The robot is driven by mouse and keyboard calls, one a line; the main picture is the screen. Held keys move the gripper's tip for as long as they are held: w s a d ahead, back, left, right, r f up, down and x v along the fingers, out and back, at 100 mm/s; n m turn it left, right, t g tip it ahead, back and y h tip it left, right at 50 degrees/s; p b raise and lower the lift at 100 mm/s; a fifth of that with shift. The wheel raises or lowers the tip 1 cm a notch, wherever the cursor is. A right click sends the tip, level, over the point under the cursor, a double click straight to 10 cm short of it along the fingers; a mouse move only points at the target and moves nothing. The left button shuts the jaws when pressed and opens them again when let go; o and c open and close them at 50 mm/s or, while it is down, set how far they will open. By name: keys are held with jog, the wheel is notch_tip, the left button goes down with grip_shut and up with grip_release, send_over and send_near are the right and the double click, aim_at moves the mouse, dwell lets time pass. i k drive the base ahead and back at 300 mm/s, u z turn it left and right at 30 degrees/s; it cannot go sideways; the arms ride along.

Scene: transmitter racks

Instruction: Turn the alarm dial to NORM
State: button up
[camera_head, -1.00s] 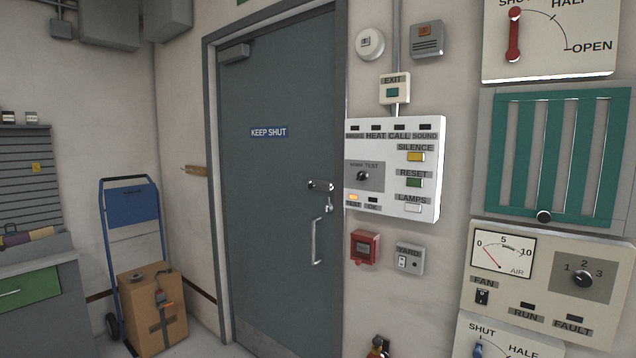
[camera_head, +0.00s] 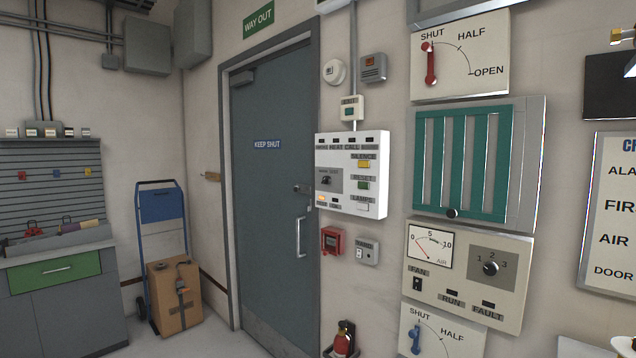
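The alarm panel (camera_head: 351,174) is a white box on the wall just right of the grey door. Its dial (camera_head: 326,181) is a small black knob on a grey plate at the panel's left side. The lettering over the dial is too small to read now; earlier it reads NORM at left and TEST at right. The knob's exact pointing is hard to tell. An amber lamp (camera_head: 321,199) glows at the panel's lower left. SILENCE, RESET and LAMPS buttons sit on its right side. My gripper is not in view.
A fan panel (camera_head: 465,277) with a black knob, a green-slatted vent (camera_head: 463,163) and a red lever panel (camera_head: 460,56) are to the right. A red call point (camera_head: 333,240) and extinguisher (camera_head: 343,339) are below. A hand truck (camera_head: 162,202) with a box stands left.

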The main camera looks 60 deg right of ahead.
aim_at(327, 180)
jog(key=z, duration=0.15)
jog(key=i, duration=1.75)
jog(key=z, duration=0.9)
jog(key=i, duration=1.1)
jog(key=z, duration=1)
